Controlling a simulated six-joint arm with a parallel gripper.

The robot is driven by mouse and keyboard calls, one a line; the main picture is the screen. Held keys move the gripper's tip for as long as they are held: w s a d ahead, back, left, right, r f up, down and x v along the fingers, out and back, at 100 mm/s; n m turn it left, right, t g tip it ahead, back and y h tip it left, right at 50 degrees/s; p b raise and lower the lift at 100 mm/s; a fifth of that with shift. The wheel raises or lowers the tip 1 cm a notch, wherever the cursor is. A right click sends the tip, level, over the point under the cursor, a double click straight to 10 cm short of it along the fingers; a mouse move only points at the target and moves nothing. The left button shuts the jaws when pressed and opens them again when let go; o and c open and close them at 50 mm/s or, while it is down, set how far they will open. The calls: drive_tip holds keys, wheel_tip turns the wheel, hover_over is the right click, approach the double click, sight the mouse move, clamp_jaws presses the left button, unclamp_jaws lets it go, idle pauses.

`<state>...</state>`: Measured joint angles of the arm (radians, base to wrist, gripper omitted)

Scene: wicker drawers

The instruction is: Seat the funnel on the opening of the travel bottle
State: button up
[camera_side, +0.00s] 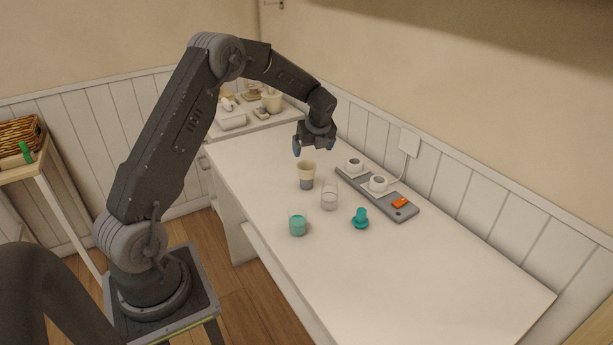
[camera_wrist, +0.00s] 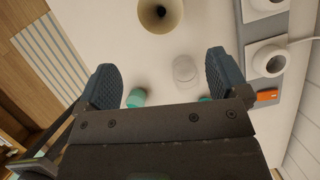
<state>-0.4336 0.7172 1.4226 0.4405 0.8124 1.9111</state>
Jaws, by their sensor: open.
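A cream funnel (camera_side: 306,168) sits wide end up on top of a short grey body, which looks like the travel bottle (camera_side: 306,184). The two look upright and in line, but the joint between them is too small to judge. In the wrist view the funnel (camera_wrist: 160,8) shows at the top edge as a cream ring around a dark hole, and it hides the bottle. My gripper (camera_side: 314,148) is open and empty, above and a little to the far side of the funnel. Its two fingers (camera_wrist: 164,78) are spread wide, apart from the funnel.
A grey tray (camera_side: 403,213) holds two white cups (camera_side: 379,183) and an orange item (camera_side: 400,202) along the wall. The table's near right is clear.

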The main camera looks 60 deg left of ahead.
sight(307, 173)
drive_tip(key=x, duration=0.8)
drive_tip(key=shift+a+f, duration=0.15)
drive_tip(key=shift+f, duration=0.15)
drive_tip(key=shift+x, duration=2.65)
drive_tip(key=shift+w, duration=0.15)
drive_tip(key=shift+c, duration=0.2)
drive_tip(key=c, duration=0.9)
